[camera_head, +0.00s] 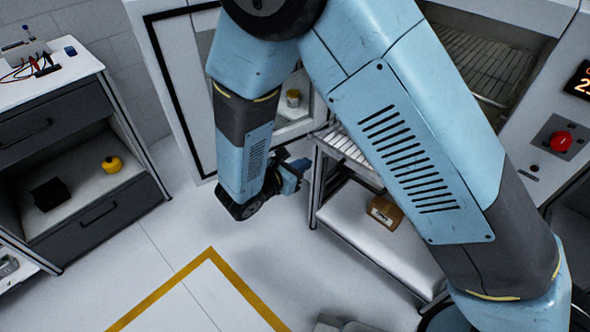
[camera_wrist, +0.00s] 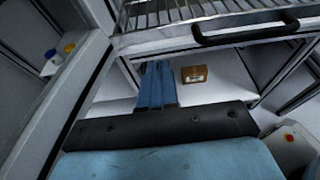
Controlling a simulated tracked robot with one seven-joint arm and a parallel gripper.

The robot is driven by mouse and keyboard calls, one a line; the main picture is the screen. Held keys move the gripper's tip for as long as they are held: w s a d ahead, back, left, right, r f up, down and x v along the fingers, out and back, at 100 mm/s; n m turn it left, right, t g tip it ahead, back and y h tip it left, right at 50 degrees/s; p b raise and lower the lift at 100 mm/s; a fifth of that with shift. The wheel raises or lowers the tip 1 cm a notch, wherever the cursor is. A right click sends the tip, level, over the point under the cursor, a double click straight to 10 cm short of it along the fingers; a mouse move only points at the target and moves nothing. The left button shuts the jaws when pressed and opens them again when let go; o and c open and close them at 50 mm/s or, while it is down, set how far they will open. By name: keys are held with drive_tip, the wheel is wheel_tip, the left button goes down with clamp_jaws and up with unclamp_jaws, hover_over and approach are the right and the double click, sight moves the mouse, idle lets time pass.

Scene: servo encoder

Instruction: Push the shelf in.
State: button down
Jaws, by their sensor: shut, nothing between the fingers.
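The shelf is a metal wire rack (camera_wrist: 180,12) with a dark bar handle (camera_wrist: 245,29) on its front edge, at the top of the wrist view. In the head view a slatted rack (camera_head: 345,145) shows left of my arm, outside the chamber; my arm hides most of it. My gripper (camera_head: 296,176) is shut and empty, beside the left end of that rack. In the wrist view my gripper (camera_wrist: 157,68) is below and left of the handle in the picture, apart from it. I cannot tell whether it touches the rack.
The chamber (camera_head: 487,60) stands open, with slats inside. Its windowed door (camera_head: 172,75) is swung open at left. A brown box (camera_head: 385,211) lies on a lower white shelf (camera_head: 365,235). A red button (camera_head: 562,141) is at right. A drawer cabinet (camera_head: 60,125) is at far left; floor between is clear.

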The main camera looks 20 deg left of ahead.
sight(328, 150)
drive_tip(key=x, duration=0.5)
drive_tip(key=r+x, duration=0.1)
drive_tip(key=x, duration=0.1)
drive_tip(key=shift+w+d+f, duration=0.1)
drive_tip(key=shift+w+d, duration=0.15)
drive_tip(key=shift+w, duration=0.2)
